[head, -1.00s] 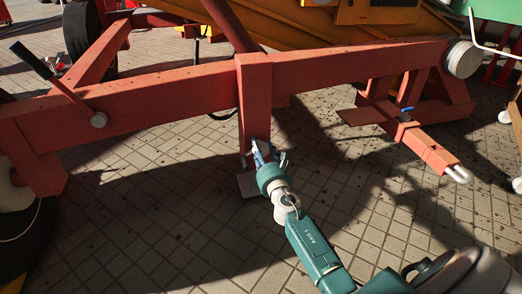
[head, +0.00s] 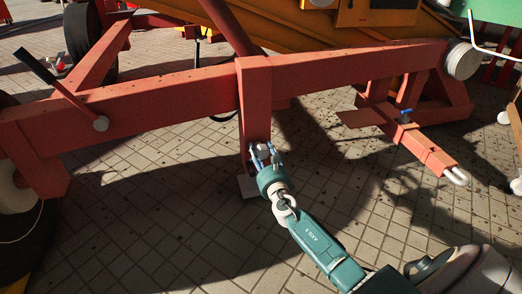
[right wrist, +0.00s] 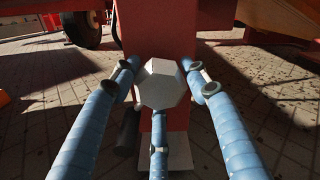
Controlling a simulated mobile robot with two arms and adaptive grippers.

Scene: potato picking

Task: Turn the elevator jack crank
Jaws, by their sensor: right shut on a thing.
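The elevator jack (head: 254,105) is a red upright post on the red frame, with a pale foot plate (head: 246,188) on the paving. In the right wrist view the crank (right wrist: 159,84) shows as a pale hexagonal hub on the post (right wrist: 158,35), with a dark handle (right wrist: 128,131) hanging at its lower left. My right gripper (head: 265,158) is at the lower part of the post. Its three blue fingers (right wrist: 160,90) are shut around the hub, one on each side and one below. In the head view the gripper hides most of the crank. My left gripper is not in view.
A long red beam (head: 170,100) runs left and right of the post. A dark lever (head: 36,66) sticks up at the left. A red hitch (head: 425,150) juts out at the right. The paving in front of the post is mostly free.

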